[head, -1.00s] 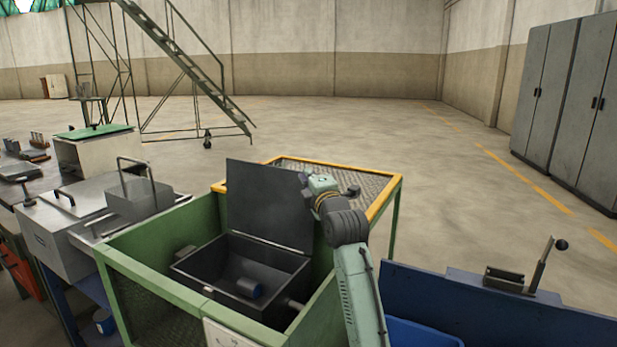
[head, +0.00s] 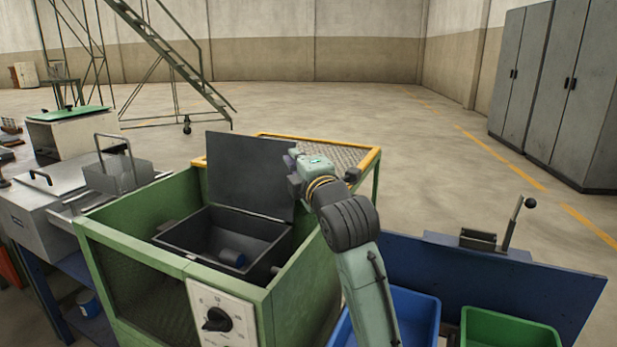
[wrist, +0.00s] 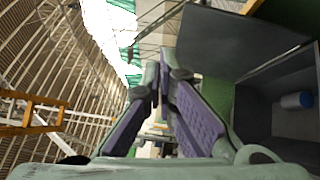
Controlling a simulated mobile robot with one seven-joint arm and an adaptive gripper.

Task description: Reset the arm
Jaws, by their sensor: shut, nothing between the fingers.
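My gripper (head: 291,161) is raised at the upper right edge of an upright dark lid (head: 248,175). In the head view my arm hides most of it; a bit of purple finger shows. In the wrist view my gripper (wrist: 163,82) points past the lid's side, its purple fingers close together with nothing between them. The lid stands open behind a dark open box (head: 200,243) inside a green cabinet (head: 135,275). A blue cylinder (head: 232,257) lies in the box, and it also shows in the wrist view (wrist: 297,99).
A knob panel (head: 222,318) is on the cabinet's front. A grey metal unit with a wire-handled basket (head: 118,172) stands left. A blue bin (head: 412,318) and a green bin (head: 505,330) are at right, before a blue panel (head: 500,285) with a lever. Open floor lies behind.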

